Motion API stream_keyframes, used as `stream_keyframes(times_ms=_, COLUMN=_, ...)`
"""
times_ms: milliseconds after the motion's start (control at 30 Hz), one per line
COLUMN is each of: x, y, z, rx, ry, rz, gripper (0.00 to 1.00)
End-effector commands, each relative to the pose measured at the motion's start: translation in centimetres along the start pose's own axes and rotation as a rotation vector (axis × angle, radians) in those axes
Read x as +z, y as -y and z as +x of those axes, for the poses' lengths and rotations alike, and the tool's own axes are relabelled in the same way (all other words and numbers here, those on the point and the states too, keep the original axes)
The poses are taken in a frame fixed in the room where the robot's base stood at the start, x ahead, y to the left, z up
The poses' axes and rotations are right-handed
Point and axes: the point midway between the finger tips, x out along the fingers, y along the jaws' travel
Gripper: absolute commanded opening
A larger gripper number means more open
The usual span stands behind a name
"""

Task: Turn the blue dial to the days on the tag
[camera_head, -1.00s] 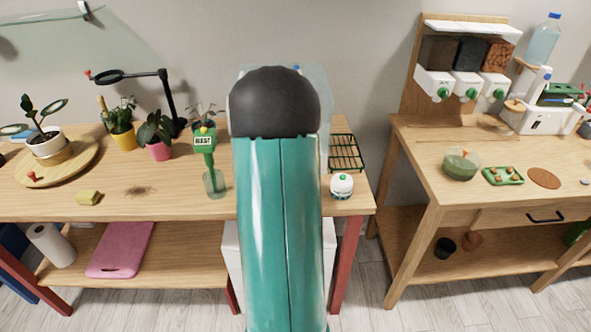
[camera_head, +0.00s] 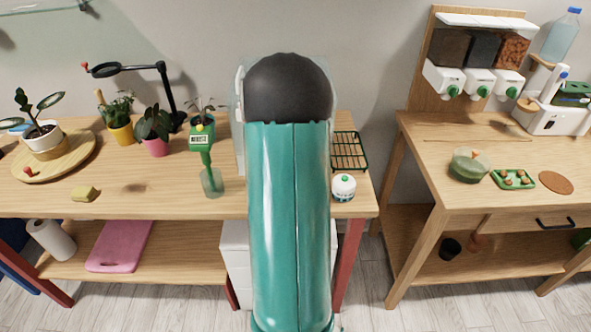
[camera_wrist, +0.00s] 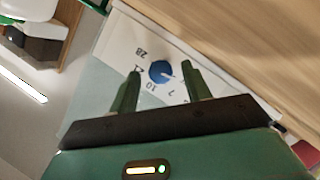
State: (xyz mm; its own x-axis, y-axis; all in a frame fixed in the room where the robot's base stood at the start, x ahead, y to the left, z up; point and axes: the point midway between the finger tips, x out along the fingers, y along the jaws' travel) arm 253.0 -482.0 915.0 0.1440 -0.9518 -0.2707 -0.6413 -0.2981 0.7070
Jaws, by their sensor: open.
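The blue dial (camera_wrist: 161,71) sits on a white panel (camera_wrist: 125,40) with printed numbers around it; I can read 28, 21, 10 and 7. A pale pointer mark shows at the dial's right edge, toward the right finger. My gripper (camera_wrist: 160,68) is open, its two green fingers pointing at the panel. The dial shows between the fingertips; whether they touch it or are short of it I cannot tell. In the head view my arm hides the dial and gripper. I cannot make out a tag with days.
A wire rack (camera_head: 349,150) lies right of my arm. A second bench (camera_head: 420,150) with dispensers stands beyond a gap.

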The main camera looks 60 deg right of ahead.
Motion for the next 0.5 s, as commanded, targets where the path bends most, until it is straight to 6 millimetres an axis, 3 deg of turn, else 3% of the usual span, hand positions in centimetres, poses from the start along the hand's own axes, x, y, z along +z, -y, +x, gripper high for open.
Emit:
stream_keyframes(times_ms=267, x=0.02, y=0.05, z=-0.15, rx=0.0, ry=0.0, rz=0.0, gripper=0.46)
stream_keyframes(times_ms=400, x=0.01, y=0.04, z=-0.13, rx=0.0, ry=0.0, rz=0.0, gripper=0.19)
stream_keyframes(times_ms=500, x=0.01, y=0.04, z=-0.09, rx=0.0, ry=0.0, rz=0.0, gripper=0.04)
